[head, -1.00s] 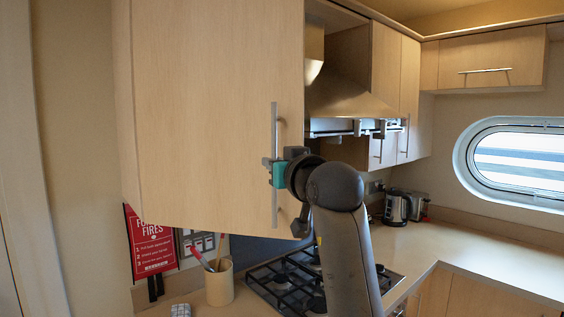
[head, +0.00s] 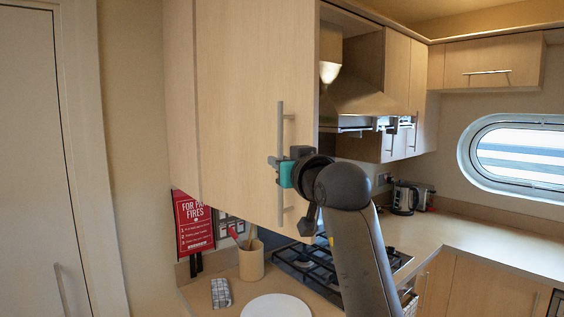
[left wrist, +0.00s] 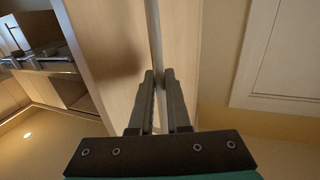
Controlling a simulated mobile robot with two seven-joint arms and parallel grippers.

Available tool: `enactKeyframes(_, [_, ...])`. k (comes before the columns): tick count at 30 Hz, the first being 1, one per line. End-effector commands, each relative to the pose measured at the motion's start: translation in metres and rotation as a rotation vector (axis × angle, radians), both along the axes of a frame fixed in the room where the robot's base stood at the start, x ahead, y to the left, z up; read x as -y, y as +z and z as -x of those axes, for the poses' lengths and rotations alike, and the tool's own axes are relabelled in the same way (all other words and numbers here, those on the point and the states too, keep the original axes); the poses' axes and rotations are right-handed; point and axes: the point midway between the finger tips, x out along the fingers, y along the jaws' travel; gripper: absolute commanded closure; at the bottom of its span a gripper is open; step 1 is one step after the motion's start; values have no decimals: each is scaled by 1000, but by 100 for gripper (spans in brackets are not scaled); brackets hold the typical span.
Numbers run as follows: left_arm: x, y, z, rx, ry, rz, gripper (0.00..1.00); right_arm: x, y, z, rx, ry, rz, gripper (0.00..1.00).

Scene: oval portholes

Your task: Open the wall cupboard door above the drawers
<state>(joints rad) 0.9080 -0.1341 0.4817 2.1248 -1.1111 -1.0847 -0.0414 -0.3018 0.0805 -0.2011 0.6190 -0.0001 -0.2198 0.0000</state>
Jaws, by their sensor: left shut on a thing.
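The wall cupboard door (head: 235,110) is a pale wood panel left of the cooker hood. It stands partly swung out, its handle side nearer to me and its bottom edge sloping down to the right. Its long vertical metal bar handle (head: 280,122) is near the right edge. My left gripper (head: 279,166), with a teal part, is shut around the handle's middle. In the left wrist view the bar (left wrist: 153,35) runs between the two dark fingers (left wrist: 158,100). The cupboard's inside is hidden behind the door. My right gripper is not in view.
Below are a hob (head: 303,265), a utensil pot (head: 251,262), a patterned small item (head: 221,293) and a white round plate-like thing (head: 276,307). A red fire sign (head: 193,222) hangs under the cupboard. A white door (head: 30,150) stands at the left. The right counter (head: 490,248) is mostly clear.

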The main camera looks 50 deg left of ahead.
Motion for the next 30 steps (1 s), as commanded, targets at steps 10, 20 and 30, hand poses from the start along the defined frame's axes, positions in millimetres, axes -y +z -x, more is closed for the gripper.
enactKeyframes(10, [-1,2,2,4,5,-7,100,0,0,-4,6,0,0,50])
enactKeyframes(20, [-1,1,1,2,3,-4,55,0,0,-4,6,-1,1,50])
enactKeyframes(30, [-1,1,0,1,1,-2,55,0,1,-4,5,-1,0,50])
